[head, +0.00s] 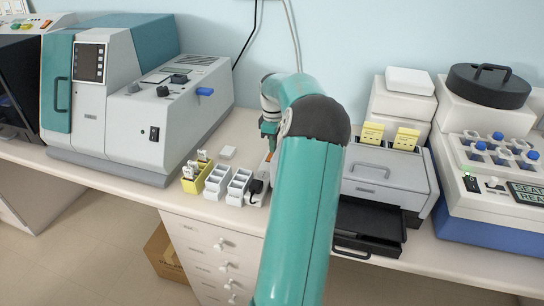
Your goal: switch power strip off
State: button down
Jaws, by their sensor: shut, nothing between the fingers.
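The power strip (264,178) is a narrow light strip on the bench, mostly hidden behind my teal arm. A black plug (256,187) sits at its near end. A small reddish spot shows at its far part, beside my arm; I cannot tell whether it is the switch, nor its position. My gripper (269,143) points down over the far part of the strip. It is shut and holds nothing. It is small and partly covered by my arm, so I cannot tell whether it touches the strip.
Yellow and white slide racks (215,181) stand close to the left of the strip. A large grey and teal machine (140,95) is further left. A grey drawer unit (385,180) with an open black tray (368,224) is to the right. A cable runs up the wall behind.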

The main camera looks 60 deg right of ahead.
jog(key=shift+f, duration=0.65)
dwell(0.3)
jog(key=shift+r, duration=3.55)
